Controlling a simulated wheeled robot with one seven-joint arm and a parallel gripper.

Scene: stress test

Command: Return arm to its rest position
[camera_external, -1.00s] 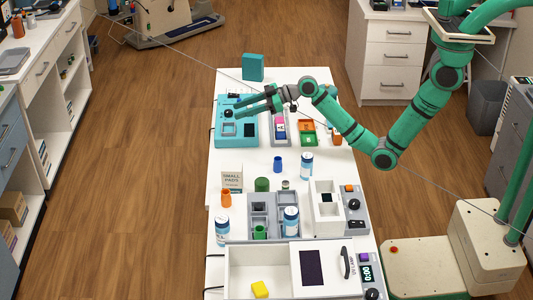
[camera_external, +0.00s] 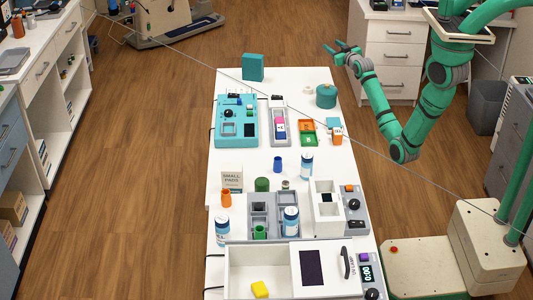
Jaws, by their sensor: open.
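My green arm rises from behind the right side of the table and bends at an elbow low beside the table's right edge. My gripper (camera_external: 340,49) is at the upper end of the forearm, above and past the table's far right corner. Its two fingers are spread apart, pointing up and left, with nothing between them. It touches nothing that I can see. The white table (camera_external: 235,165) below is fully clear of the arm.
On the table stand a teal device (camera_external: 236,135), a teal box (camera_external: 253,67), a teal round container (camera_external: 326,96), orange and green trays (camera_external: 306,126), and a white box with a dark panel (camera_external: 275,255). A white drawer cabinet (camera_external: 394,56) stands behind my gripper. Wooden floor lies open at left.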

